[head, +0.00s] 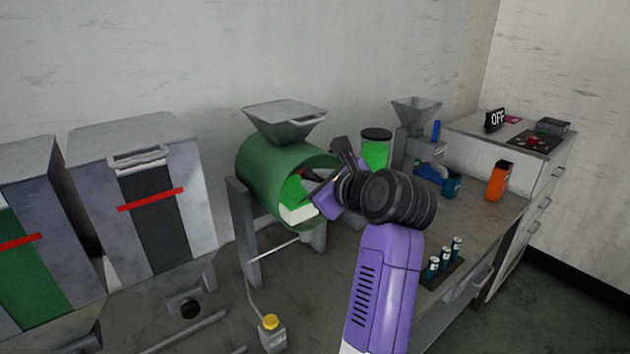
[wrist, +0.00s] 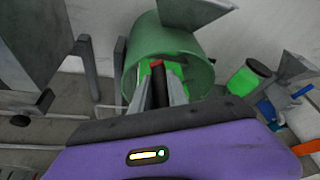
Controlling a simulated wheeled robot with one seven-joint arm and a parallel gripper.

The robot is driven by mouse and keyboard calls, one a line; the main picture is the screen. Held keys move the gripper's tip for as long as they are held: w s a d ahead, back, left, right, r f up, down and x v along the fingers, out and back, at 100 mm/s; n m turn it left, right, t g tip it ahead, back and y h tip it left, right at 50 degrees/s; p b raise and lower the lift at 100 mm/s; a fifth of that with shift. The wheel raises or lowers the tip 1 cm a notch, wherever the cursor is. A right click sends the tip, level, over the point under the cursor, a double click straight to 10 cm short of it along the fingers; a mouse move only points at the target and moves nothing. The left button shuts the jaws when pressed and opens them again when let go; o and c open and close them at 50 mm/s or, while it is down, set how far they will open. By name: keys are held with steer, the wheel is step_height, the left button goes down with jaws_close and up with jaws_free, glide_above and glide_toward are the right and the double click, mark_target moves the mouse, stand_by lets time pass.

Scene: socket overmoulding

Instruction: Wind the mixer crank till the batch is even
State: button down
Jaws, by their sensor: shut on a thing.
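The mixer is a green drum (head: 262,172) on grey legs with a grey hopper (head: 284,120) on top, at the centre of the head view. Its round end faces right, with bright green and white areas showing inside. My gripper (head: 308,182) is at this end, partly hidden by its own body. In the wrist view, the drum (wrist: 195,55) is straight ahead. My gripper (wrist: 158,88) is shut on a dark crank handle (wrist: 159,85) between its fingers. A red part (wrist: 156,63) shows just beyond the handle. Most of the crank arm is hidden.
Two grey bins with red level bars (head: 150,199) stand left. A green-filled jar (head: 375,150), a small grey hopper machine (head: 414,118), an orange bottle (head: 498,181) and several small vials (head: 445,258) are on the right bench.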

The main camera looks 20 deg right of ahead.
steer(key=shift+d, duration=0.15)
steer(key=c, duration=1.3)
jaws_free()
steer(key=shift+f, duration=0.1)
steer(key=b+v, duration=0.1)
steer(key=v, duration=0.6)
steer(key=shift+s, duration=0.35)
